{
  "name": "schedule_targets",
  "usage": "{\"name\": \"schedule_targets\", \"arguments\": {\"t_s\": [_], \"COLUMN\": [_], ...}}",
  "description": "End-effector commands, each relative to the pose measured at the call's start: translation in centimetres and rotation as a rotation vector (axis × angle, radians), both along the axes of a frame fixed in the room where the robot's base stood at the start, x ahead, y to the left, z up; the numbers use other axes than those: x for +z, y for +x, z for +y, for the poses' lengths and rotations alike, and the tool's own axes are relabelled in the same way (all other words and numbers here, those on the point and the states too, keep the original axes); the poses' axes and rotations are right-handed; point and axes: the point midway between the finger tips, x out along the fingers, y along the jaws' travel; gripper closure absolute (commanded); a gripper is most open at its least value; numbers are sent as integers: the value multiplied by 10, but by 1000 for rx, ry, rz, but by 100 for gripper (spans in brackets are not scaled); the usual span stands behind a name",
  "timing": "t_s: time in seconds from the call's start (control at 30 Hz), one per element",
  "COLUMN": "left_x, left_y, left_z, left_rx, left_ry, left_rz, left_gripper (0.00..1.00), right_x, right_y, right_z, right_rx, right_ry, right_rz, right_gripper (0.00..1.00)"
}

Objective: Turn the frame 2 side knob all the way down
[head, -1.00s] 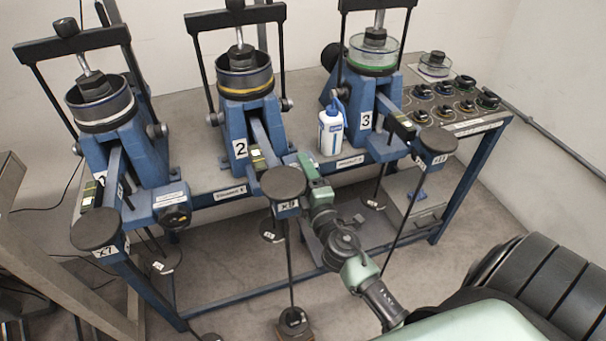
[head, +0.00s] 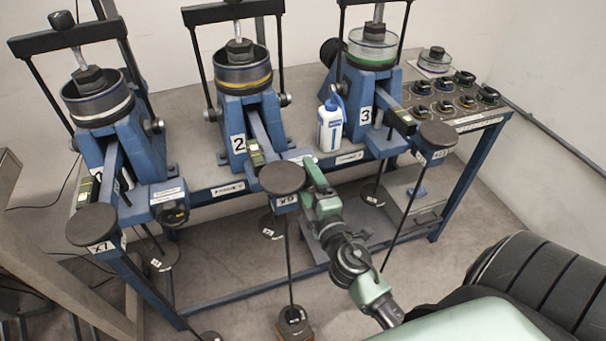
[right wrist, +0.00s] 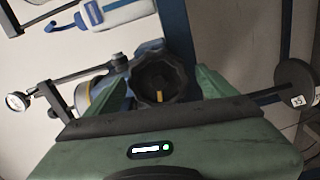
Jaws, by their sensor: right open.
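Frame 2 (head: 237,118) is the middle blue lever frame, with a round black weight pad (head: 283,178) at its lever end. Its side knob (right wrist: 158,82) shows in the right wrist view as a black lobed knob with a yellow mark. In the head view the knob is hidden behind my right gripper (head: 308,175). My right gripper is open, its green fingers on either side of the knob in the right wrist view (right wrist: 160,92). I cannot tell whether they touch it. My left gripper is in neither view.
A white bottle with a blue cap (head: 330,128) stands on the table between frames 2 and 3. Frame 3 (head: 368,105) and frame 1 (head: 120,150) flank frame 2. A hanging rod (head: 289,250) drops from the pad beside my right arm. Several dark knobs sit at the table's right end.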

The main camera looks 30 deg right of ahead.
Motion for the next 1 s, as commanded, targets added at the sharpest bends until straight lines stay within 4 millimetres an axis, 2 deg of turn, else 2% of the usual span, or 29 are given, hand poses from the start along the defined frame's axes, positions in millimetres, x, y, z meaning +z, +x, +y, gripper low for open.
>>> {"name": "schedule_targets", "arguments": {"t_s": [0.1, 0.3, 1.0], "left_x": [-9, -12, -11], "left_y": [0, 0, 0], "left_z": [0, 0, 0], "left_rx": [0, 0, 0], "left_ry": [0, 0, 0], "left_rz": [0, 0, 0], "left_gripper": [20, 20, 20], "right_x": [-3, 0, 0], "right_y": [-19, -33, -33], "right_z": [4, 8, 8], "right_rx": [-1, -1, 0], "right_ry": [1, -1, -1], "right_rz": [2, 0, -1], "right_gripper": [15, 15, 15]}}
